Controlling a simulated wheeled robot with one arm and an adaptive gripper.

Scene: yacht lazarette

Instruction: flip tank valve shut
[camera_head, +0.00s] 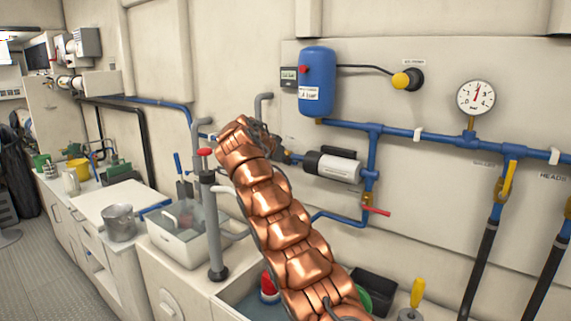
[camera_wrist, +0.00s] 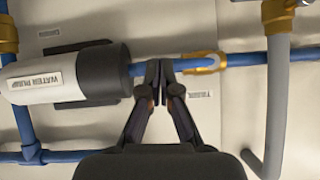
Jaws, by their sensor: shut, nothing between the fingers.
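My gripper (camera_wrist: 162,72) is shut and empty in the wrist view. Its fingertips are at the blue pipe between the water pump (camera_wrist: 62,75) and a brass fitting (camera_wrist: 203,63); I cannot tell whether they touch. A small label (camera_wrist: 201,93), too blurred to read surely, is on the panel right of the fingers. The tank valve's handle cannot be made out for certain, and the fingers cover part of the pipe. In the head view my copper-coloured arm hides part of this spot, left of the white pump (camera_head: 332,166). A red lever (camera_head: 376,211) is below the pump's right end.
A grey upright pipe (camera_wrist: 278,100) is at the right in the wrist view. In the head view, a blue tank (camera_head: 317,80) and gauge (camera_head: 476,97) are on the panel. A red-handled grey standpipe (camera_head: 213,230) and sink (camera_head: 180,240) are left of my arm.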

